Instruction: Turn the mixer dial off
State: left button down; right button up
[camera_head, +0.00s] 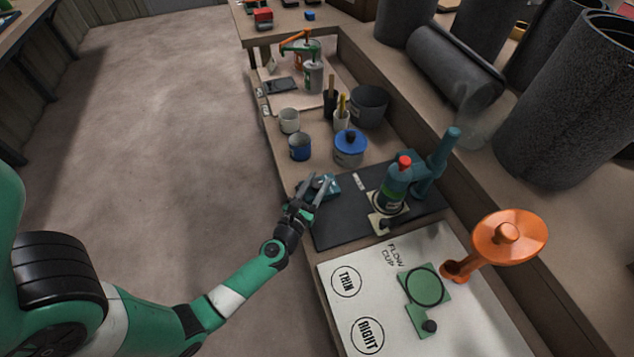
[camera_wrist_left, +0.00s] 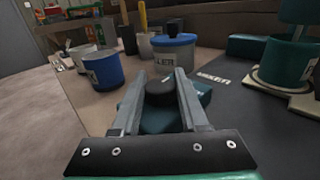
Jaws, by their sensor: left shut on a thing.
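My left gripper (camera_head: 320,184) comes over the near edge of the bench to the teal control box (camera_head: 331,192) on the dark mat. In the left wrist view, the black dial (camera_wrist_left: 160,93) sits on top of the teal box (camera_wrist_left: 190,104), between the two fingers of the left gripper (camera_wrist_left: 158,82). The gripper is shut on the dial. A small pale mark shows on the dial's top. The teal mixer (camera_head: 396,190) with a red cap stands upright to the right on the mat (camera_head: 345,228). My right gripper is not in view.
A blue-lidded pot (camera_head: 350,148), a blue cup (camera_head: 299,147) and a white cup (camera_head: 289,121) stand beyond the mat. A white board (camera_head: 375,297) with a green flow-cup stand (camera_head: 425,290) and an orange funnel-like piece (camera_head: 508,238) lies nearer. The floor to the left is clear.

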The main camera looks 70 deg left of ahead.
pick_arm(q)
jog(key=shift+n+g+y, duration=0.3)
jog(key=shift+y, duration=0.1)
jog(key=n+g+y, duration=0.1)
jog(key=g, duration=0.1)
jog(key=n+g+y, duration=0.2)
jog(key=shift+w+d+n+g, duration=0.1)
jog(key=shift+w+n+g, duration=0.05)
jog(key=shift+n+g, duration=0.15)
jog(key=n+g+y, duration=0.1)
jog(key=n+g, duration=0.1)
jog(key=g, duration=0.2)
jog(key=n+g+y, duration=0.1)
jog(key=n+g, duration=0.2)
jog(key=g, duration=0.1)
jog(key=shift+n, duration=0.3)
jog(key=shift+g, duration=0.5)
jog(key=shift+c, duration=2.2)
grip_release()
